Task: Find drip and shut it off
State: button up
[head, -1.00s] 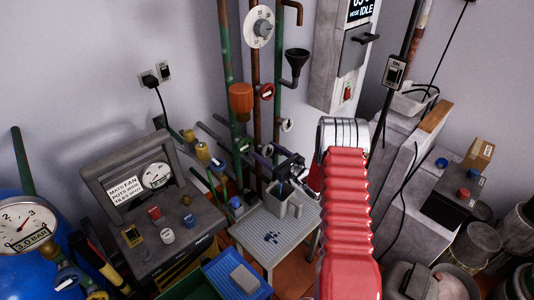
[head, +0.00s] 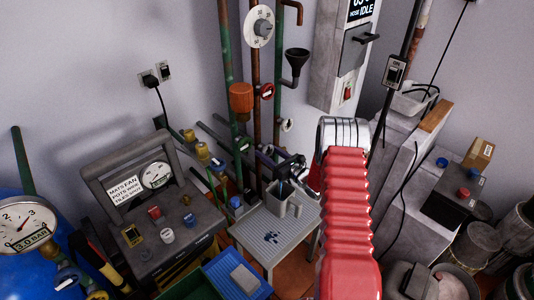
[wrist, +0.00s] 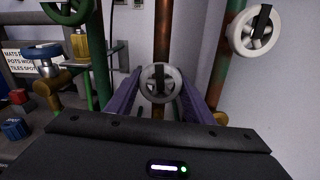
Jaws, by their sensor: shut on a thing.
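In the wrist view, the two purple fingers of my gripper (wrist: 158,74) reach to either side of a small pale handwheel (wrist: 158,92), on or in front of a rust-brown pipe. My gripper is shut on this handwheel. In the head view, my gripper (head: 268,153) is small beside the pipes, and my arm hides part of the area. Below it, a grey jug (head: 279,207) with something blue at its top stands on a grey table (head: 251,228). Dark blue spots (head: 270,237) mark the tabletop. I cannot tell which pipe any drip comes from.
Another white handwheel (wrist: 255,30) is on a pipe at the right. A grey machine (head: 158,222) stands left of the table.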

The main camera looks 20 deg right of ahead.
jog(key=shift+m, duration=0.7)
jog(key=o, duration=1)
jog(key=shift+o, duration=0.2)
jog(key=shift+s, duration=0.1)
jog(key=v, duration=1.3)
jog(key=shift+s, duration=0.3)
jog(key=shift+d+f, duration=0.15)
